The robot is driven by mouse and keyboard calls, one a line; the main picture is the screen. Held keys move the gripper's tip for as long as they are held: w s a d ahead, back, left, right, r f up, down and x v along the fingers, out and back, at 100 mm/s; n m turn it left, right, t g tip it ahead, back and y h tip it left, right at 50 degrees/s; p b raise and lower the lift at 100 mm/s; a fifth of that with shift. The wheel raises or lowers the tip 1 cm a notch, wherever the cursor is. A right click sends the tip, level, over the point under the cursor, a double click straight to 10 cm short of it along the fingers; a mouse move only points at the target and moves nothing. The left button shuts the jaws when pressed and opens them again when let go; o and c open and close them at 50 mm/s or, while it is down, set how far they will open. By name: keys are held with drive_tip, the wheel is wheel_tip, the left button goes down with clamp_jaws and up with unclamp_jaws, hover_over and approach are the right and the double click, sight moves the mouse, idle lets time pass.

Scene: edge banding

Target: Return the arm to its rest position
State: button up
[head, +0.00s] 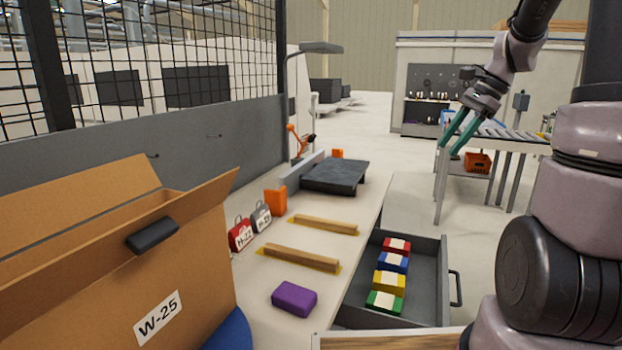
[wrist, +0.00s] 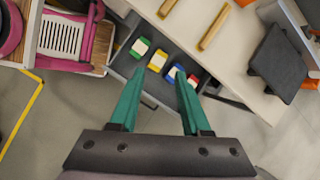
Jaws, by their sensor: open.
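My arm reaches up at the right of the head view, and my gripper (head: 459,135) hangs in the air with its green fingers pointing down and left. In the wrist view my gripper (wrist: 158,95) has its two green fingers spread apart with nothing between them. Below and beyond the fingers lies the open grey drawer (head: 439,300) holding red, blue, yellow and green banded blocks. The gripper is clear of the drawer and the workbench (head: 240,292).
On the bench are a purple block (head: 294,298), two wooden strips (head: 300,258), tagged padlocks (head: 240,234) and a dark platform (head: 336,175). A cardboard box (head: 190,265) marked W-25 stands at left. A roller conveyor (head: 500,140) stands behind my gripper. Floor beyond the bench is free.

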drive_tip(key=s+a+r+n+t+h, duration=0.1)
drive_tip(key=s+a+r+n+t, duration=0.2)
drive_tip(key=s+n, duration=0.3)
drive_tip(key=s+a+r+n+t+h, duration=0.2)
drive_tip(key=s+a+r+n, duration=0.3)
drive_tip(key=s, duration=0.5)
drive_tip(key=shift+s+a+n+t, duration=0.15)
drive_tip(key=shift+a+n+t, duration=0.1)
drive_tip(key=shift+n+t, duration=0.2)
